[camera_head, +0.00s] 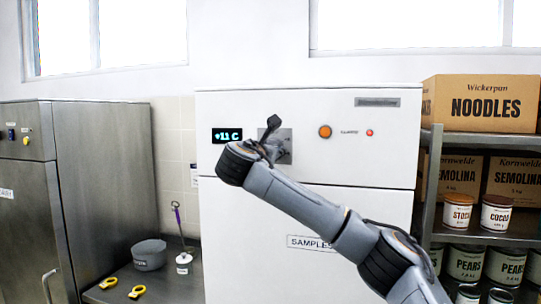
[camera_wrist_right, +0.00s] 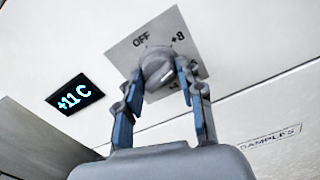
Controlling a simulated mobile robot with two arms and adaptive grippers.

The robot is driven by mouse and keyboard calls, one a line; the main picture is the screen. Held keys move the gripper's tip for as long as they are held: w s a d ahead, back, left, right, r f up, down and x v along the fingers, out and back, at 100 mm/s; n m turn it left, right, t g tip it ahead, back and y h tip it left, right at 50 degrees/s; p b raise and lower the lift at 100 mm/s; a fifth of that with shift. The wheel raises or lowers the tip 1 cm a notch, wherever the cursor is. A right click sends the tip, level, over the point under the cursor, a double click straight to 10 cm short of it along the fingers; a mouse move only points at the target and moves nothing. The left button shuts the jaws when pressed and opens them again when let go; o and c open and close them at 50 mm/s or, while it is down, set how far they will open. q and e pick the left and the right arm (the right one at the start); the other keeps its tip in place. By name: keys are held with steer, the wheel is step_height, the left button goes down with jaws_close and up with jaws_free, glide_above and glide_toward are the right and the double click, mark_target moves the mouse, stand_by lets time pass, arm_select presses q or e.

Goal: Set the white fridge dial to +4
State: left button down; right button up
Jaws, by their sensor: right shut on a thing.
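The white fridge (camera_head: 300,110) stands in the middle of the head view, with a dark display (camera_head: 227,135) reading about +11 C. The display (camera_wrist_right: 75,94) also shows in the right wrist view. The grey dial (camera_wrist_right: 157,68) sits on a grey plate (camera_wrist_right: 194,52) marked OFF and +8; a lower marking is partly hidden. My right gripper (camera_wrist_right: 158,84) is shut on the dial, one finger on each side. In the head view my right gripper (camera_head: 270,146) hides most of the dial and part of its plate (camera_head: 285,148). My left gripper is out of view.
An orange button (camera_head: 325,131) and a small red light (camera_head: 369,132) are right of the dial. A shelf with boxes (camera_head: 485,104) and tins stands at the right. A steel cabinet (camera_head: 100,190) and a counter with a grey pot (camera_head: 149,255) are at the left.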

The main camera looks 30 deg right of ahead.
steer(key=m+b, duration=0.1)
steer(key=m, duration=0.1)
steer(key=m+b, duration=0.1)
steer(key=m, duration=0.1)
steer(key=shift+w+a+f+m+b, duration=0.1)
steer(key=shift+f+m+b, duration=0.05)
steer(key=shift+m+b, duration=0.2)
steer(key=m+b, duration=0.2)
steer(key=m, duration=0.3)
steer(key=shift+b, duration=0.4)
steer(key=m+b, duration=0.2)
steer(key=m, duration=0.3)
steer(key=shift+m, duration=0.35)
steer(key=m, duration=0.3)
steer(key=m+b, duration=0.1)
steer(key=m, duration=0.1)
steer(key=shift+r, duration=0.25)
steer(key=shift+m, duration=0.4)
steer(key=o, duration=1.2)
